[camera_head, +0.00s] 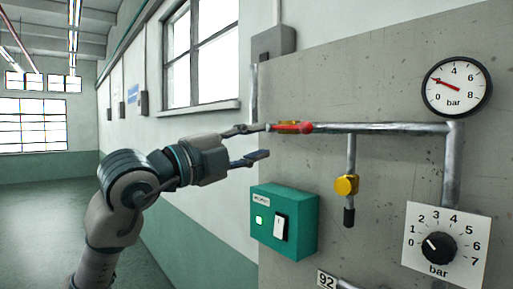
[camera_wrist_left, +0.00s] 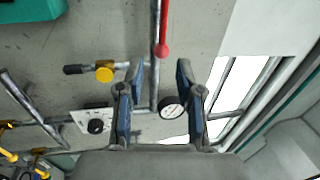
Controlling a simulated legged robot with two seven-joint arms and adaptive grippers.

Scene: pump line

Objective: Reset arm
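My left gripper (camera_head: 256,143) reaches in from the left in the head view, in front of the concrete panel. Its two fingers are spread apart and nothing shows between them. The red valve lever (camera_head: 293,127) lies along the horizontal pipe (camera_head: 385,128), just right of the upper fingertip. I cannot tell whether they touch. In the left wrist view the open left gripper (camera_wrist_left: 160,70) points toward the red lever (camera_wrist_left: 163,48), whose rounded end shows just beyond the gap between the fingertips. My right gripper is in neither view.
A teal switch box (camera_head: 284,220) sits below the pipe. A yellow-handled valve (camera_head: 346,185) hangs from it. A pressure gauge (camera_head: 456,86) and a numbered dial (camera_head: 438,247) are at the right. Open floor (camera_head: 45,215) lies at the left.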

